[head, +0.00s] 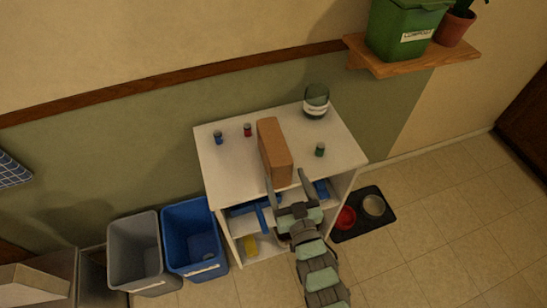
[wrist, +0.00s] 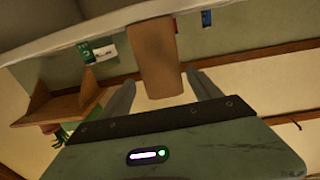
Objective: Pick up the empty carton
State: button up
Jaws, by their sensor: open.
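The carton, a plain brown box (head: 273,150), stands on the white cabinet top (head: 225,170), near its middle. My gripper (head: 286,178) is open at the front edge of the cabinet, close to the carton's near end. In the wrist view, which looks upside down, the carton (wrist: 155,55) appears between the two spread fingers of my gripper (wrist: 160,80). I cannot tell whether either finger touches it. Whether the carton is empty does not show.
A dark green jar (head: 316,101), a small green can (head: 320,149), a red can (head: 248,130) and a blue can (head: 218,137) stand around the carton. Grey (head: 138,250) and blue (head: 191,238) bins stand left of the cabinet. A wooden wall shelf (head: 415,58) is upper right.

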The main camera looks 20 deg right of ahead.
aim_at(283, 173)
jog(key=shift+w+d+f, duration=0.1)
jog(key=shift+w+f, duration=0.15)
jog(key=shift+w, duration=0.05)
jog(key=w, duration=0.4)
jog(key=shift+w+d+b, duration=0.3)
jog(key=shift+b, duration=0.1)
jog(key=shift+w+f, duration=0.2)
jog(key=shift+w, duration=0.5)
jog(key=w+b, duration=0.1)
jog(key=w, duration=0.3)
jog(key=shift+w+d+f, duration=0.15)
jog(key=shift+c, duration=0.4)
jog(key=c, duration=1.3)
